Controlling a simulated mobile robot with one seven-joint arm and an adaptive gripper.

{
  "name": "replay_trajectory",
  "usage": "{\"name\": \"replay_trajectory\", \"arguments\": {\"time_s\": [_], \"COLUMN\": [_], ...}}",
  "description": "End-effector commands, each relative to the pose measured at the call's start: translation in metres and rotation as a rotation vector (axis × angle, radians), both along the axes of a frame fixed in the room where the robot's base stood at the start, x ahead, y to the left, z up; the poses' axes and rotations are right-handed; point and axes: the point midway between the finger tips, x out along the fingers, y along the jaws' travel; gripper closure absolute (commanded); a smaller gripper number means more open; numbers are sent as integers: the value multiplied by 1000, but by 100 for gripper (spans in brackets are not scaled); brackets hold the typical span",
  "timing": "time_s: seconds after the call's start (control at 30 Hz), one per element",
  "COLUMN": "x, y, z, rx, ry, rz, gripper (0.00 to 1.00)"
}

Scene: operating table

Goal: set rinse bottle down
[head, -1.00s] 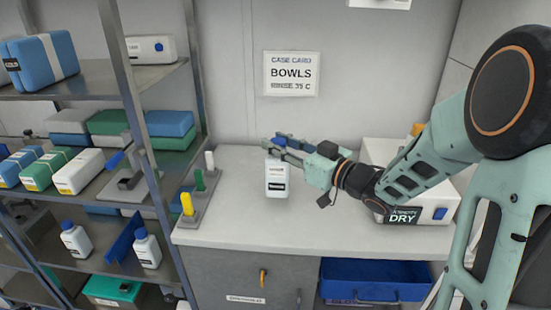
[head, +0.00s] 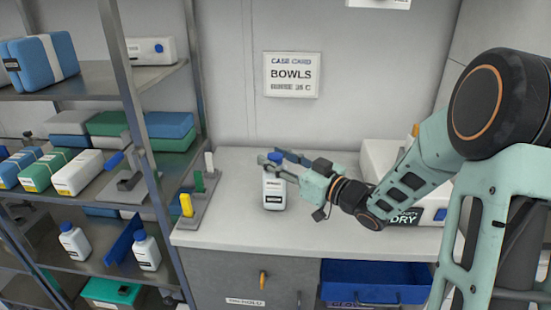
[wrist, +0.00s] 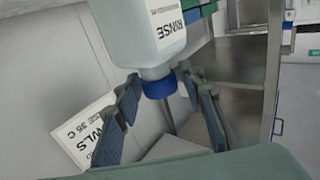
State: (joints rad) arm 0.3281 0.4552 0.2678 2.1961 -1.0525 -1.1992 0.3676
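The rinse bottle (head: 274,190) is white with a blue cap and a dark-edged label. It is upright at the counter's (head: 225,225) left-middle part. In the wrist view the bottle (wrist: 140,30) shows its RINSE label, with the blue cap between the two fingers. Whether the bottle's base touches the counter is hard to tell.
A rack with yellow, green and white posts (head: 198,190) stands left of the bottle. A white box marked DRY (head: 385,155) is behind my arm. A BOWLS sign (head: 291,75) hangs on the wall. The shelf unit (head: 128,85) is at left. Counter in front of the bottle is clear.

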Motion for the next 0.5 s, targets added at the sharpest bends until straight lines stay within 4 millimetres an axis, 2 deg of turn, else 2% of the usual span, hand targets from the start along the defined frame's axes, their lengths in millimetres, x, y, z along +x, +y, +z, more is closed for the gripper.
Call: {"name": "replay_trajectory", "arguments": {"time_s": [0.4, 0.5], "x": [0, -7], "y": [0, -11], "z": [6, 3], "rx": [0, -2], "ry": [0, 2], "rz": [0, -3], "gripper": [55, 55]}}
